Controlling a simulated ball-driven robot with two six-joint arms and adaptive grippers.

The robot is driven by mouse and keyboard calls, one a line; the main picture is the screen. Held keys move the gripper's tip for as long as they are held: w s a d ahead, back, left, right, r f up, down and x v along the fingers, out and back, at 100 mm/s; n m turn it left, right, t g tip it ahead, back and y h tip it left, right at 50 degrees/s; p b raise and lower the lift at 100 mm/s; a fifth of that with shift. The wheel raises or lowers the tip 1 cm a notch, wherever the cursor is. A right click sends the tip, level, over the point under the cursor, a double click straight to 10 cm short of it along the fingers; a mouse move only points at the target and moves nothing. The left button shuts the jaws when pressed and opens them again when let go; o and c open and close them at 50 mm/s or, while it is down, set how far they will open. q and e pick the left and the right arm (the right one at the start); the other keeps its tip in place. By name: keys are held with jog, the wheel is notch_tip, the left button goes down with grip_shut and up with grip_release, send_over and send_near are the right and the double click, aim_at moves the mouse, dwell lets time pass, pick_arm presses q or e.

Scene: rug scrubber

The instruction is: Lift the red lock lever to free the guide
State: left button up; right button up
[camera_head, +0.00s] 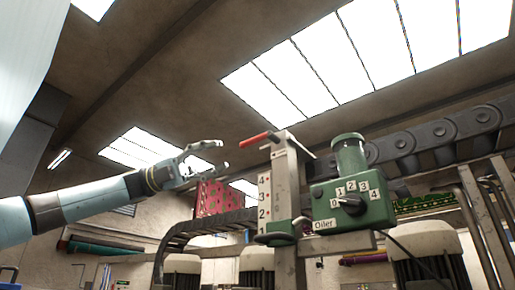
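The red lock lever (255,140) sticks out to the left from the top of an upright metal guide post (282,185). Its red grip points left and slightly down. The post carries a scale plate (264,205) with numbers including 4, 3 and 2. My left gripper (223,157) is to the left of the lever and a little lower in the picture. Its fingers are apart with nothing between them, and it appears apart from the lever. My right gripper is not in view.
A green oiler box (352,203) with a numbered dial is right of the post. A black cable chain (200,228) curves below my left arm. A heavy chain (440,133) runs at the upper right. Scrubber brushes (430,250) stand below.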

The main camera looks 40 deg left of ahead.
aim_at(248, 142)
pick_arm(q)
jog(key=p+x, duration=0.4)
jog(key=x, duration=0.1)
jog(key=p+x, duration=0.3)
jog(key=shift+d+r, duration=0.1)
jog(key=shift+r, duration=0.2)
jog(key=shift+d, duration=0.35)
jog(key=shift+w+f, duration=0.1)
grip_shut()
